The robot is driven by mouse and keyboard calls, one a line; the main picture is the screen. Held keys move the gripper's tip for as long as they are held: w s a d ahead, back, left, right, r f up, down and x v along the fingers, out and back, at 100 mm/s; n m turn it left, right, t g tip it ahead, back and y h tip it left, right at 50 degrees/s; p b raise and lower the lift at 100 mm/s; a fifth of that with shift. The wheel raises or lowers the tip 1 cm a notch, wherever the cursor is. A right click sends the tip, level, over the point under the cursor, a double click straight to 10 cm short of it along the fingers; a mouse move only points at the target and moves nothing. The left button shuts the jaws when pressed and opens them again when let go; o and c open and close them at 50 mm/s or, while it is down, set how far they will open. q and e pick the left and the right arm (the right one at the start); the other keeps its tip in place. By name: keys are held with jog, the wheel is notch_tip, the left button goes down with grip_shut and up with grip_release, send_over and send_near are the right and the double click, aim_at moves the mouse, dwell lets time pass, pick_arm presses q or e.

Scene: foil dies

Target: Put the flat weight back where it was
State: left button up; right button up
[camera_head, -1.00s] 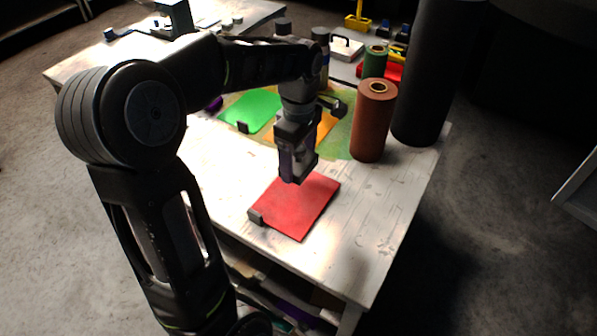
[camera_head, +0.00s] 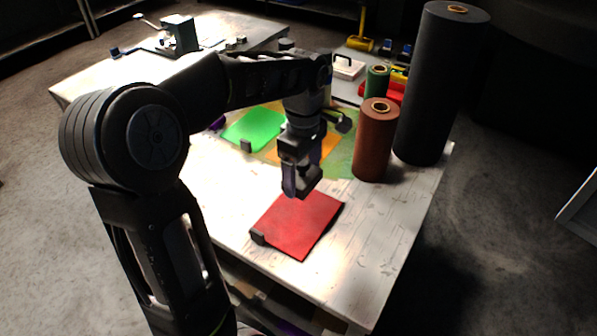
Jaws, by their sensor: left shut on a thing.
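My left gripper (camera_head: 302,188) hangs over the far edge of the red plate (camera_head: 300,225). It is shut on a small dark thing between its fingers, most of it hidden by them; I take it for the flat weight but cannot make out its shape. The red plate lies flat on the pale wooden table (camera_head: 390,265), with a small dark block (camera_head: 257,238) at its left corner. A green plate (camera_head: 254,130) with a similar dark block (camera_head: 246,146) and an orange plate (camera_head: 318,150), partly behind the gripper, lie farther back. My right gripper is not in view.
A brown roll (camera_head: 374,145), a green roll (camera_head: 376,82) and a tall black roll (camera_head: 433,95) stand upright at the right. A white case (camera_head: 347,67) and a yellow tool (camera_head: 360,43) are behind. The table front right of the red plate is clear.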

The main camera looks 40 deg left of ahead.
pick_arm(q)
jog(key=w+d+f+m, duration=0.2)
jog(key=w+d+m, duration=0.1)
jog(key=d+m, duration=0.2)
jog(key=w+d+f+m, duration=0.2)
jog(key=w+d+m, duration=0.1)
jog(key=d+m, duration=0.2)
jog(key=w+d+f+m, duration=0.3)
jog(key=d+m, duration=0.2)
jog(key=m, duration=0.2)
jog(key=shift+w+d+m, duration=0.1)
jog(key=shift+m, duration=0.3)
jog(key=shift+w+d+f+m, duration=0.15)
jog(key=shift+d+f+m, duration=0.1)
jog(key=shift+d+m, duration=0.3)
